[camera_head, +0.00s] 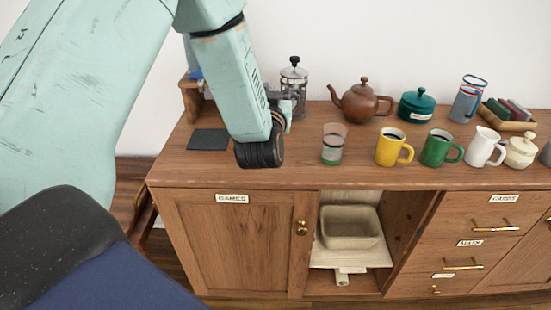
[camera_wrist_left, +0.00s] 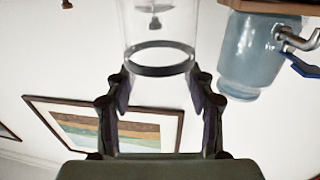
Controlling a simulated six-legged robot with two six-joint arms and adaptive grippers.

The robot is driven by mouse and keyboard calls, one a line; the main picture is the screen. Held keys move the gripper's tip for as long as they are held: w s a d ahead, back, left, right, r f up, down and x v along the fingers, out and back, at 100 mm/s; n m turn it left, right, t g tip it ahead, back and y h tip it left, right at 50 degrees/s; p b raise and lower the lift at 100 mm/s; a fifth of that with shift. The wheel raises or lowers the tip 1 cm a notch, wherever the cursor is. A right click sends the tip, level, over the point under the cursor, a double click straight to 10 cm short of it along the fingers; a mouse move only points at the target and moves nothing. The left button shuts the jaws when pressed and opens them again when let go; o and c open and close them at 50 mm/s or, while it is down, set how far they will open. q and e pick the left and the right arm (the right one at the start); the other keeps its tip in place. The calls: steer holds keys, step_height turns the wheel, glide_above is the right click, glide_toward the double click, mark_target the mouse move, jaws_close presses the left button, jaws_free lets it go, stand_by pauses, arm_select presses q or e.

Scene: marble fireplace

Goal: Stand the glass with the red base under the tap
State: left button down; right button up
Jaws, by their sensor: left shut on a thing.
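My left gripper (camera_head: 287,108) is mostly hidden behind its own wrist in the head view, above the sideboard. The tap (camera_wrist_left: 298,42), with a blue lever, sits on a blue glass jar (camera_wrist_left: 245,65) to the right in this upside-down view, apart from the glass. My right gripper is not in view.
A dark mat (camera_head: 208,140) lies by the wooden stand (camera_head: 188,100). A French press (camera_head: 294,78) stands behind my wrist. A green-based glass (camera_head: 332,150), a yellow mug (camera_head: 393,149) and a green mug (camera_head: 438,150) stand to the right. A brown teapot (camera_head: 362,102) is behind them.

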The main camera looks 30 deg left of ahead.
arm_select(q)
steer(key=shift+s+a+f, duration=0.1)
steer(key=shift+a+f, duration=0.15)
steer(key=shift+a, duration=0.2)
steer(key=shift+d, duration=0.1)
step_height(320, 180, down, 5)
steer(key=shift+f+b, duration=0.15)
steer(key=shift+b, duration=0.45)
step_height(320, 180, down, 3)
steer(key=shift+s+f+b, duration=0.1)
steer(key=shift+f+b, duration=0.1)
steer(key=shift+b, duration=0.1)
steer(key=shift+f, duration=0.5)
